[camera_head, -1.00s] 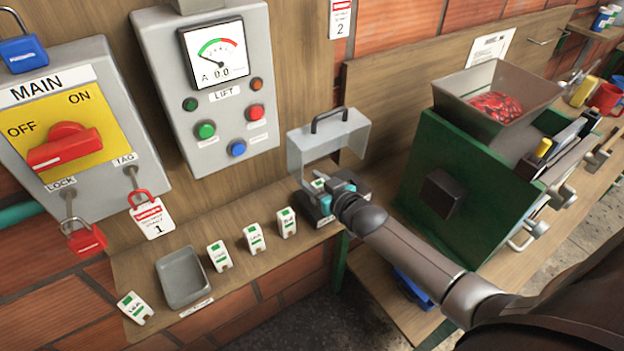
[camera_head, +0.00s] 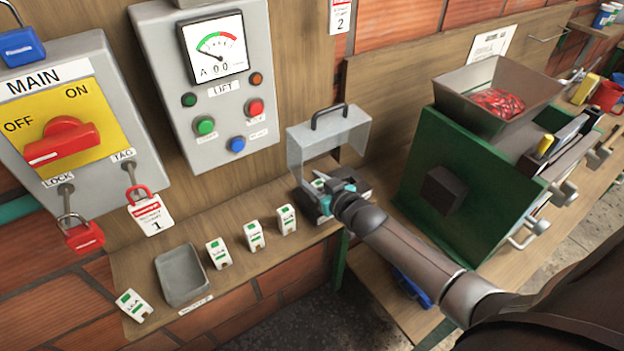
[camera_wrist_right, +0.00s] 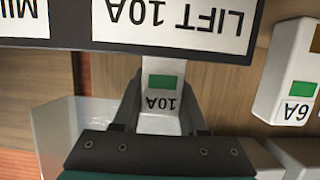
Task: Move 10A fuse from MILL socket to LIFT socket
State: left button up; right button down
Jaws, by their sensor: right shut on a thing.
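My right gripper (camera_head: 325,186) is at the dark fuse block (camera_head: 358,186), in front of the raised grey cover (camera_head: 355,135). In the right wrist view the gripper (camera_wrist_right: 160,118) is shut on the white 10A fuse (camera_wrist_right: 162,84), which has a green patch. The fuse's far end meets the dark block's edge, at the upside-down "LIFT 10A" label (camera_wrist_right: 178,22). How deep it sits in the LIFT socket is hidden. The MILL label (camera_wrist_right: 22,14) shows at the left of the wrist view. My left gripper is not in view.
Several spare fuses (camera_head: 253,236) stand on the shelf left of the block, beside a grey tray (camera_head: 182,275). The LIFT panel (camera_head: 208,85) hangs above. The green pulper (camera_head: 470,190) stands to the right. Another fuse marked 6A (camera_wrist_right: 290,85) is close beside my gripper in the wrist view.

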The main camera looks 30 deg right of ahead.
jog(key=shift+f, duration=0.3)
dwell(0.5)
dwell(0.4)
jog(key=shift+c, duration=1.8)
grip_release()
jog(key=p+v, duration=0.1)
jog(key=v, duration=1.4)
jog(key=shift+s+r, duration=0.1)
